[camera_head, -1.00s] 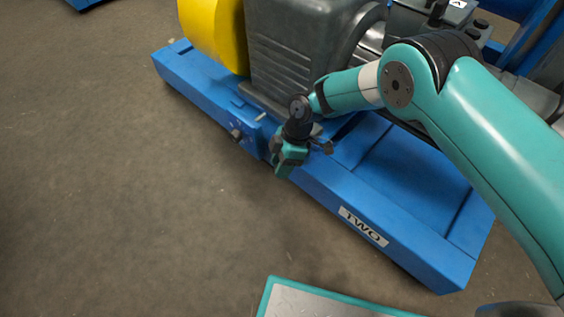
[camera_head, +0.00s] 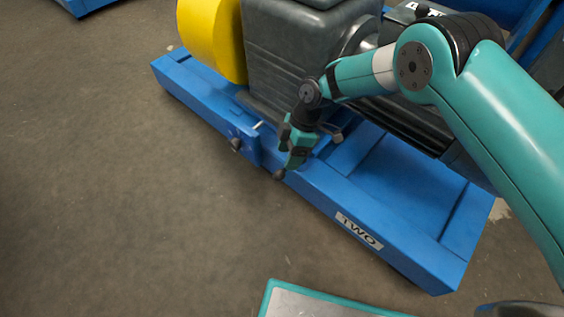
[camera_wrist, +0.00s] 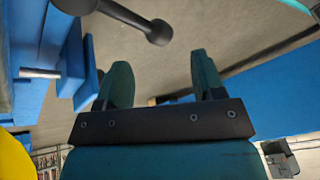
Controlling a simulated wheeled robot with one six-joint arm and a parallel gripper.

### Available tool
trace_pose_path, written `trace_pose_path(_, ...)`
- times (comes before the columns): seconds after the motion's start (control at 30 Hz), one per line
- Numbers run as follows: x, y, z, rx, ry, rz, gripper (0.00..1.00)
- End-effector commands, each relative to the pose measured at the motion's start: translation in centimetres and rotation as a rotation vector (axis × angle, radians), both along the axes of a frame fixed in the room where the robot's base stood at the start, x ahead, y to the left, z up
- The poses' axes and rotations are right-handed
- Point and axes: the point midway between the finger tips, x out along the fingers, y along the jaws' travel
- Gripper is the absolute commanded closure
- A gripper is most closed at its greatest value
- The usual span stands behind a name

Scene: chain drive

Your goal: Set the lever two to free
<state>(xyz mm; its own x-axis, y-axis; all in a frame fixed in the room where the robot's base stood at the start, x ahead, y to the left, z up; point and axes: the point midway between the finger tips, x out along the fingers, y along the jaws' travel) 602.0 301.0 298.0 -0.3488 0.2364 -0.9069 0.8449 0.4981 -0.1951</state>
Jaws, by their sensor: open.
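The blue base frame labelled TWO (camera_head: 359,230) carries a bracket plate (camera_head: 246,149) on its near side. A dark round knob (camera_head: 236,144) sticks out from this plate. A second dark knob (camera_head: 279,174) shows just below my gripper (camera_head: 291,160). In the wrist view, a dark rod with a ball end (camera_wrist: 159,32) lies beyond and above my gripper (camera_wrist: 160,62), which is open with nothing between its fingers. The ball appears apart from both fingers. The rod's other end runs to a larger dark part at the top left. Which lever position this is, I cannot tell.
A grey gear housing (camera_head: 285,60) and a yellow guard (camera_head: 211,38) stand on the frame behind my gripper. A light metal pin (camera_head: 258,125) sticks up by the bracket, also visible in the wrist view (camera_wrist: 40,73). The floor (camera_head: 110,200) at left is clear.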

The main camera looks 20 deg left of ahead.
Motion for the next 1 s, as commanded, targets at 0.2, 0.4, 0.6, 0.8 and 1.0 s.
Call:
trace_pose_path(0.2, 2.1, -1.5, 5.6, -0.001, -0.001, -0.003, 0.38)
trace_pose_path(0.4, 3.3, -2.3, 8.5, -0.002, 0.0, -0.005, 0.38)
trace_pose_path(0.6, 3.7, -2.7, 9.5, -0.003, 0.002, -0.004, 0.38)
trace_pose_path(0.8, 3.8, -2.7, 9.5, -0.003, 0.002, -0.004, 0.38)
trace_pose_path(1.0, 3.8, -2.7, 9.5, -0.003, 0.001, -0.003, 0.38)
